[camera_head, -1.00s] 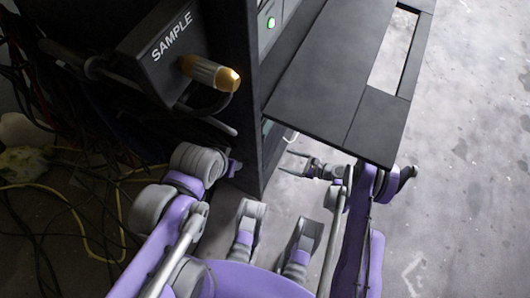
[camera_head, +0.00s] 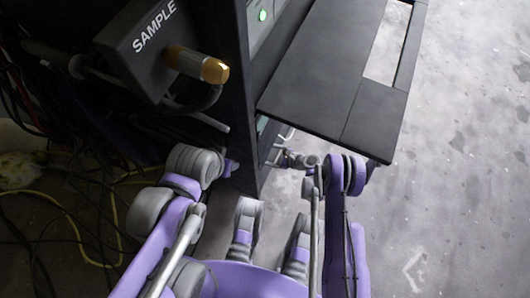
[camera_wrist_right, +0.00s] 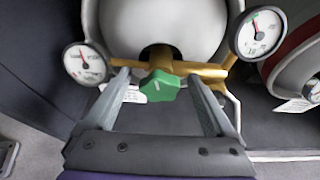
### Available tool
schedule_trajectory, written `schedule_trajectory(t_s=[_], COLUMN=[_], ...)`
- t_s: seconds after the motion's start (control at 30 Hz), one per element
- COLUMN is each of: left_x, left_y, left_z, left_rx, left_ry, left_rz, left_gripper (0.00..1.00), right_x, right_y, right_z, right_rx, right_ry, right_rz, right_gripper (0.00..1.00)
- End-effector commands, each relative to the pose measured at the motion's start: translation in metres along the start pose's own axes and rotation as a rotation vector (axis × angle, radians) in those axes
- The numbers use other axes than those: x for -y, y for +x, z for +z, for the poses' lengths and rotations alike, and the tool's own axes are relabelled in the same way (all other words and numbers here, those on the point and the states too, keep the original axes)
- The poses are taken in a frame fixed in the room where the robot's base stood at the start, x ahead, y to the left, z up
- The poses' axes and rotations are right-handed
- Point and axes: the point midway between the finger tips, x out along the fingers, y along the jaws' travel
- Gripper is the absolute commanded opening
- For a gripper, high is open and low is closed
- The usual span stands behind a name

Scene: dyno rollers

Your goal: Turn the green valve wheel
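The green valve wheel (camera_wrist_right: 158,86) shows in the right wrist view, mounted on a brass fitting (camera_wrist_right: 212,71) in front of a grey cylinder (camera_wrist_right: 165,22). My right gripper (camera_wrist_right: 159,77) is open, with one finger on each side of the wheel in the picture. I cannot tell whether either finger touches it. In the head view, my right gripper (camera_head: 284,156) reaches beneath the black shelf, and the wheel is hidden there. My left gripper is not seen; only its arm shows at the left.
Two round gauges (camera_wrist_right: 85,63) (camera_wrist_right: 261,33) flank the fitting. A red-banded cylinder (camera_wrist_right: 297,50) stands at the right. In the head view, a black shelf (camera_head: 325,75) overhangs my right arm. A box marked SAMPLE (camera_head: 150,45) and loose cables (camera_head: 70,220) are at left. Open floor (camera_head: 460,150) lies right.

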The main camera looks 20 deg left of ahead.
Motion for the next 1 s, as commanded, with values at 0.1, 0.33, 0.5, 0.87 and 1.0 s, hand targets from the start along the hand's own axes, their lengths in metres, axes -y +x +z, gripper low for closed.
schedule_trajectory(t_s=[0.1,0.33,0.5,0.87,1.0], left_x=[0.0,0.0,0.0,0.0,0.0], left_y=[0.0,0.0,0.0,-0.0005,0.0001], left_z=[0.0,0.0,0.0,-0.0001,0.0], left_rx=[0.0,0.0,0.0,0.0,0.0], left_ry=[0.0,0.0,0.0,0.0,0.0], left_rz=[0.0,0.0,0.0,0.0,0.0], left_gripper=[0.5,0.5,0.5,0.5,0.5], right_x=[0.0,0.0001,0.0,-0.002,-0.0017], right_y=[-0.0002,-0.0003,-0.0004,-0.0001,-0.0007], right_z=[0.0,0.0,0.0,0.0003,0.0009], right_rx=[0.0,0.0,0.0,0.0,-0.002], right_ry=[0.0,0.0,-0.001,-0.277,-0.34], right_rz=[0.0,0.0,-0.001,-0.115,-0.141], right_gripper=[0.68,0.26,0.04,0.04,0.04])
